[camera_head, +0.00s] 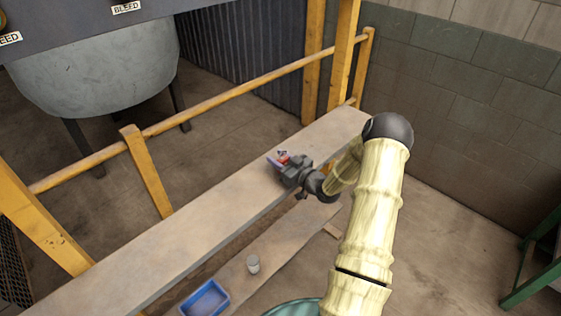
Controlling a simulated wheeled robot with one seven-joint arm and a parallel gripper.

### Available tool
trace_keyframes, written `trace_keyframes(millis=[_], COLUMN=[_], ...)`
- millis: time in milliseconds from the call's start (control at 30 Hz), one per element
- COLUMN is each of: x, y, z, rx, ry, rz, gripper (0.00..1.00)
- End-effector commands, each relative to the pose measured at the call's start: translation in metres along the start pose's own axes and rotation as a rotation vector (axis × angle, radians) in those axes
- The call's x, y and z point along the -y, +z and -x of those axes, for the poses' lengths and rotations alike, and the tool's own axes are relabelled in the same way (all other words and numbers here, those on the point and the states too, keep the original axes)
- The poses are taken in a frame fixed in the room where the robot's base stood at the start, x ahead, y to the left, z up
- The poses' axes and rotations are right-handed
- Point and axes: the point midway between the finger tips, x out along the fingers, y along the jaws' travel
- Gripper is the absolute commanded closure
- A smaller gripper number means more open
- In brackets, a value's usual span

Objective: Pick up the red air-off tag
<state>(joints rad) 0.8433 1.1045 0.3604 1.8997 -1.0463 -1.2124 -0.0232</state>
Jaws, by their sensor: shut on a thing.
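The red air-off tag (282,157) shows as a small patch of red with some white and blue at the tip of my gripper (284,162). My gripper is dark grey and reaches in from the right over the far part of the long bench (190,229). It is shut on the tag. Most of the tag is hidden by the jaws, and its writing is too small to read. I cannot tell whether the tag touches the bench top.
A yellow railing (215,103) runs behind the bench, with a grey tank (95,70) beyond. A block wall (470,110) stands at right. The bench's left part is clear.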

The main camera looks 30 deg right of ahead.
Motion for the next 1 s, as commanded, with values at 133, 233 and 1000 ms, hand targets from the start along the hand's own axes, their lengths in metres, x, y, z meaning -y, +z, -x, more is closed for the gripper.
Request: trace_keyframes(millis=[133,233,1000], x=[0.000,0.000,0.000], y=[-0.010,-0.022,-0.099], z=[0.000,0.000,0.000], rx=[-0.002,-0.003,0.000], ry=[0.000,0.000,0.000], rz=[0.004,0.004,-0.001], gripper=[0.86,0.86,0.86])
